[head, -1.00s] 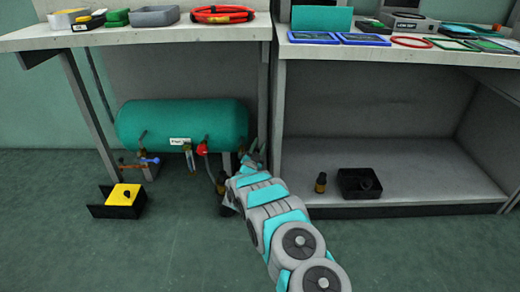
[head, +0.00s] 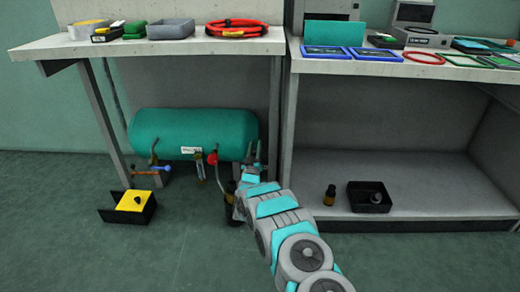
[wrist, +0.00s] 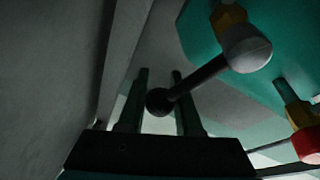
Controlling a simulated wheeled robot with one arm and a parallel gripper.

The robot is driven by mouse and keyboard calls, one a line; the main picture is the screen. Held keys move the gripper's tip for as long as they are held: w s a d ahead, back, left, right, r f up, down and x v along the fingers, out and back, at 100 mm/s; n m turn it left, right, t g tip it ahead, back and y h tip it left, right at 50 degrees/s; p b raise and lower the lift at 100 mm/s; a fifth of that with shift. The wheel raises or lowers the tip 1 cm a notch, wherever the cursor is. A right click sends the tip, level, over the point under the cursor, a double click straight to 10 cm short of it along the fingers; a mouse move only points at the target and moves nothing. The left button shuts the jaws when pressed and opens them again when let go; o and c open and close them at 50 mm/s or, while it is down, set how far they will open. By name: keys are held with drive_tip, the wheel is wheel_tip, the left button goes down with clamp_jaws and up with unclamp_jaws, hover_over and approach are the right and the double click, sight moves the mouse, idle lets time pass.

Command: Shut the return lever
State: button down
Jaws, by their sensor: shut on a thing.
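In the wrist view a lever (wrist: 200,78) has a dark rod and ball end, and runs from a pale grey hub on a yellow stem. My gripper (wrist: 160,72) has its two green fingers shut on the ball end. In the head view my gripper (head: 253,153) is under the left bench at the right end of a teal tank (head: 190,133). The lever is hidden or too small to make out there. No label on the lever is legible.
A red valve handle (head: 212,158) and a blue-handled lever (head: 150,168) sit below the tank. A red fitting (wrist: 306,145) is close on the right in the wrist view. A bench leg (head: 273,120) stands right of my gripper. A yellow-topped box (head: 132,202) lies on the floor.

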drive_tip(key=shift+a+r+n+y, duration=0.1)
drive_tip(key=shift+a+n+y, duration=0.25)
drive_tip(key=shift+a+n, duration=0.45)
drive_tip(key=shift+a+n+y, duration=0.35)
drive_tip(key=shift+n, duration=0.75)
drive_tip(key=c, duration=0.6)
unclamp_jaws()
drive_tip(key=shift+s, duration=0.1)
drive_tip(key=shift+v, duration=3.75)
drive_tip(key=shift+s, duration=0.1)
